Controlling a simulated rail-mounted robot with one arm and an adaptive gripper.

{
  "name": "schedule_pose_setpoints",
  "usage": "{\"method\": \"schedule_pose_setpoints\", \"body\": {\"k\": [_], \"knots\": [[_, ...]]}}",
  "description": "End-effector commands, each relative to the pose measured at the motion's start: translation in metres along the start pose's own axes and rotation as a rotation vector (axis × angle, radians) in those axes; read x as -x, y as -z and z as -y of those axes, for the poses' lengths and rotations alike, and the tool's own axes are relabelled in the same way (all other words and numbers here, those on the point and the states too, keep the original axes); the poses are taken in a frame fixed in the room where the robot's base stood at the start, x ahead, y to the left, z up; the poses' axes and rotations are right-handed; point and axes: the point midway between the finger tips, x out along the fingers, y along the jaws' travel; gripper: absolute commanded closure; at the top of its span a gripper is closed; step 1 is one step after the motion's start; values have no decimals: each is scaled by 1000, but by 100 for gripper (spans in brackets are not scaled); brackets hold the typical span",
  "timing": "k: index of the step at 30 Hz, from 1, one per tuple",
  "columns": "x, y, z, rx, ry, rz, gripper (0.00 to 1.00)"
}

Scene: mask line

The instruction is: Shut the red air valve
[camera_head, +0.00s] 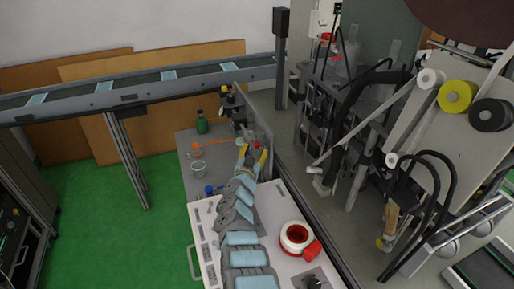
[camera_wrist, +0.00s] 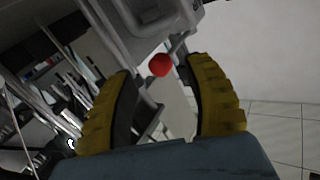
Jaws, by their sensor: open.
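A small round red knob (camera_wrist: 160,65) shows in the wrist view, just beyond and between my fingertips. I take it to be the handle of the red air valve. It also shows as a small red spot (camera_head: 257,145) in the head view, by the machine's edge. My gripper (camera_head: 253,156) is open, with its yellow fingers on either side of the line to the knob. In the wrist view my gripper (camera_wrist: 161,80) holds nothing. I cannot tell whether a finger touches the knob. The valve body is not clear.
A grey side table holds a green bottle (camera_head: 202,123), a clear cup (camera_head: 198,168), an orange-handled item (camera_head: 196,147) and a blue item (camera_head: 209,190). The machine (camera_head: 345,150) stands close on the right.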

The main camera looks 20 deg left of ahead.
Motion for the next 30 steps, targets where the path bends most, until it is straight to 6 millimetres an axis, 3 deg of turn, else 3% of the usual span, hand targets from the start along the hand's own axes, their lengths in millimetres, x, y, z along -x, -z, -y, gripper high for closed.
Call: {"method": "schedule_pose_setpoints", "body": {"k": [15,30], "knots": [[-29,-2,0,3,1,-2,48],[-36,2,1,-4,0,-1,48]]}}
